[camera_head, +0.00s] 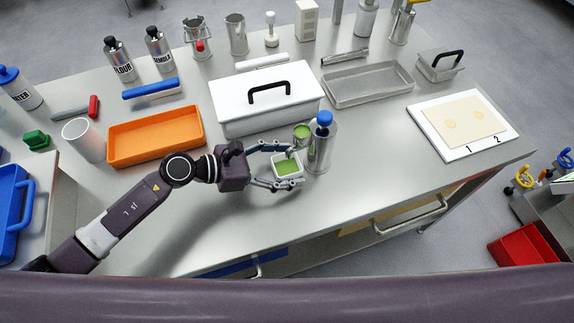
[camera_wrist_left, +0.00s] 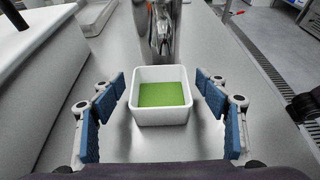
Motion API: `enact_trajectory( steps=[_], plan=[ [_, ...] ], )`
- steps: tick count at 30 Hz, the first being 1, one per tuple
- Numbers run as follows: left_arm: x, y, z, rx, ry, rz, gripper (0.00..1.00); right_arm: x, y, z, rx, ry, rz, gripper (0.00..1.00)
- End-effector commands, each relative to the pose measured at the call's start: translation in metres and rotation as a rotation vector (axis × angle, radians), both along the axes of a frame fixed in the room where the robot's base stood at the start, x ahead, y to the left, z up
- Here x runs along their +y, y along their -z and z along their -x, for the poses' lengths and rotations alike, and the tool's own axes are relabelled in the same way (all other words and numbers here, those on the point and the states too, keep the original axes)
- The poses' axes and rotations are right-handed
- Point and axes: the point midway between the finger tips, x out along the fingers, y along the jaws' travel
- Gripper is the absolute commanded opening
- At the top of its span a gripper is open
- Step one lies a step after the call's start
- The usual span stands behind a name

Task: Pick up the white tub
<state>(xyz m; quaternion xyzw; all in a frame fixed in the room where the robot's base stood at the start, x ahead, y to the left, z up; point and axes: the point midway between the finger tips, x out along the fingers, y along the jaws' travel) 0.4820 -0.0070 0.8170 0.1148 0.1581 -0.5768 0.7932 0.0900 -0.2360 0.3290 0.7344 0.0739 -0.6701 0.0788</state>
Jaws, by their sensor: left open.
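The white tub (camera_head: 277,174) is a small square container with green filling, standing on the steel table near its front edge. In the left wrist view the tub (camera_wrist_left: 160,118) is centred between the blue finger pads. My left gripper (camera_head: 288,166) is open, with one finger on each side of the tub. In the left wrist view my left gripper (camera_wrist_left: 160,103) shows gaps between both pads and the tub walls.
A white lidded box (camera_head: 262,122) is behind. An orange tray (camera_head: 124,151) lies left.

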Motion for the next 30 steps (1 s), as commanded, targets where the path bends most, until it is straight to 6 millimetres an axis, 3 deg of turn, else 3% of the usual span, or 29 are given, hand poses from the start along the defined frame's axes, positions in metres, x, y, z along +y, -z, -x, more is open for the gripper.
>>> enact_trajectory(
  steps=[5,17,25,30],
  plan=[
    [0.0,0.001,0.0,-0.001,0.0,0.0,0.68,0.0,0.0,0.0,0.001,0.0,0.0,0.64],
    [0.0,0.0,0.0,0.0,0.0,0.0,0.27,0.0,0.0,0.001,0.001,0.001,0.0,0.64],
    [0.001,-0.001,0.0,-0.001,-0.001,0.0,0.27,0.0,0.0,0.001,0.001,0.001,0.0,0.64],
    [0.001,-0.013,0.0,-0.003,0.001,0.0,0.27,0.001,0.001,0.0,0.001,0.002,-0.001,0.64]
  ],
)
